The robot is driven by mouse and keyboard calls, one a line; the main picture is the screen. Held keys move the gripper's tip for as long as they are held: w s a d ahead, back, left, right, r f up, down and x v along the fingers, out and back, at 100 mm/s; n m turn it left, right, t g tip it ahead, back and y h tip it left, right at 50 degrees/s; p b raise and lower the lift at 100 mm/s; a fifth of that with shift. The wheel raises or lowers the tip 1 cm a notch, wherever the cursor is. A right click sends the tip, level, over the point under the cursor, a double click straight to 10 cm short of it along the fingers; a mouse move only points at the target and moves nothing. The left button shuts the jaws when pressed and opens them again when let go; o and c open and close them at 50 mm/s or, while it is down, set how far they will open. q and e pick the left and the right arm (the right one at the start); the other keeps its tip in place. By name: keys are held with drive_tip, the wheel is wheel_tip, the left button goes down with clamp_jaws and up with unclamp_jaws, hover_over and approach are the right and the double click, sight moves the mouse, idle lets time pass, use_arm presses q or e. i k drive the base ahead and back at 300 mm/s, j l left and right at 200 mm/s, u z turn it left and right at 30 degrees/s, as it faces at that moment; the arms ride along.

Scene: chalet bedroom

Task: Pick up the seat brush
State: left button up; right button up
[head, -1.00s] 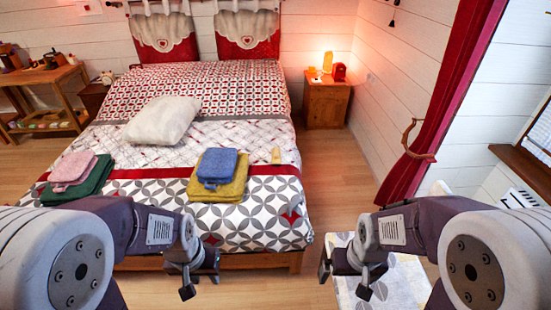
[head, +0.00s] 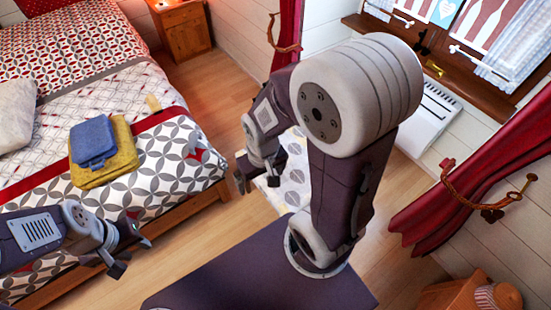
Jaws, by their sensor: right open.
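I cannot make out a seat brush for certain. A small tan object (head: 153,103) lies on the bed near its right edge, too small to identify. My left gripper (head: 131,257) is beside the foot of the bed, its fingers apart and empty. My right gripper (head: 256,182) is open and empty, in front of a pale patterned surface (head: 293,165) and right of the bed. My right arm hides part of that surface and the floor behind it.
Blue (head: 92,141) and yellow (head: 108,160) folded towels lie on the bed (head: 170,160). A wooden nightstand (head: 184,32) stands behind. A red curtain (head: 465,190) and a wooden piece with something on it (head: 470,297) are at right. Bare floor (head: 215,90) lies between bed and wall.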

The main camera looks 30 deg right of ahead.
sight(152, 101)
drive_tip(key=i+z, duration=0.3)
drive_tip(key=i, duration=0.15)
drive_tip(key=i+j+z, duration=0.1)
drive_tip(key=i+z, duration=0.25)
drive_tip(key=i+j+z, duration=0.3)
drive_tip(key=i, duration=0.2)
